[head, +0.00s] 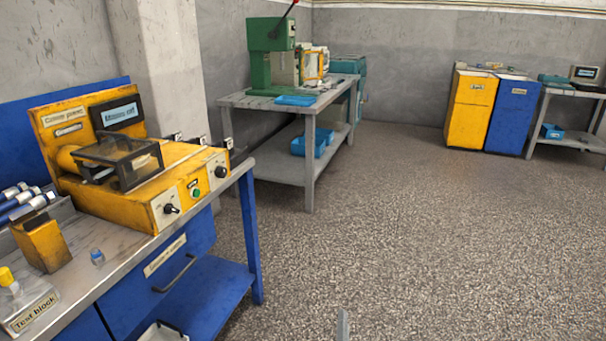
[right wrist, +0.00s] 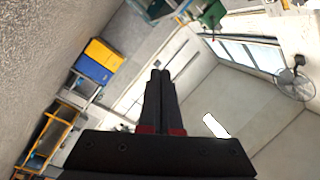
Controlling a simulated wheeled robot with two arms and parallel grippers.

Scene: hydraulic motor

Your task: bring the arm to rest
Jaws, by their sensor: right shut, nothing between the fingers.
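My right gripper (right wrist: 160,76) is shut in the right wrist view, with its two dark fingers together and nothing between them. In the head view only a small grey tip of the right gripper (head: 343,322) shows at the bottom edge, over the open floor and apart from the workbench. The right wrist view is tilted and looks across the room towards the walls and windows. My left gripper is in neither view.
A workbench (head: 225,197) at the left carries a yellow test machine (head: 140,185), a small yellow box (head: 42,245) and a bottle (head: 25,300). A grey table (head: 265,165) with a green press (head: 270,50) stands behind. Yellow (head: 470,110) and blue (head: 510,115) cabinets stand at the back. The middle floor is clear.

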